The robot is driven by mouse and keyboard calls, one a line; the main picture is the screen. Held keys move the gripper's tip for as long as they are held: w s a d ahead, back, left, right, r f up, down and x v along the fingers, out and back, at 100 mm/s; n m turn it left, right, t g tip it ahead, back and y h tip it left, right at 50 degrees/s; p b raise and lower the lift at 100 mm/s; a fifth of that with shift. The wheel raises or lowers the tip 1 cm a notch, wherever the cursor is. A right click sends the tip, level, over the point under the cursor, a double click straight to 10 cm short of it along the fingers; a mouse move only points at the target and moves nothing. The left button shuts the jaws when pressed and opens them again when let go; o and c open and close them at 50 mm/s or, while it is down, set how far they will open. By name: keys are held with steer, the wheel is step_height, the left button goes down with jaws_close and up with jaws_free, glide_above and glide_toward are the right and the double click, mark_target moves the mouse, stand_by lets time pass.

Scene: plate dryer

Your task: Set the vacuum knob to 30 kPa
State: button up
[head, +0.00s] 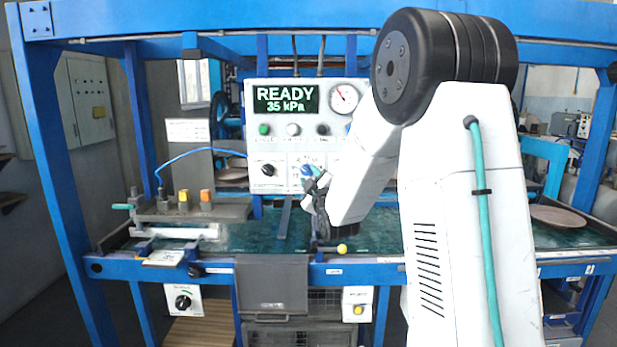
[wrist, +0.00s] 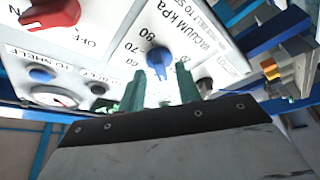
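The vacuum knob (wrist: 160,60) is blue and sits on the white control panel, beside a "VACUUM kPa" label and printed numbers such as 60, 70 and 80. In the head view the blue knob (head: 307,170) is partly covered by my gripper (head: 318,190). The display (head: 286,100) reads "READY 35 kPa". In the wrist view my gripper (wrist: 161,78) has its two green fingers apart, with the knob's lower end showing between the tips. I cannot tell whether they touch the knob. The knob's exact setting is not readable.
A black knob (head: 267,170) is left of the vacuum knob; a red knob (wrist: 50,14) shows in the wrist view. Buttons, including a green one (head: 264,129), and a round gauge (head: 344,97) are above. A metal fixture (head: 190,208) stands left on the green table surface (head: 255,237).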

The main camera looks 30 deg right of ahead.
steer(key=shift+x, duration=0.8)
jaws_close()
steer(key=shift+d+r+n+g+y, duration=0.15)
steer(key=shift+n+g+y, duration=0.25)
steer(key=shift+n, duration=0.9)
steer(key=n+y, duration=0.1)
steer(key=n, duration=0.2)
steer(key=shift+g, duration=0.4)
jaws_free()
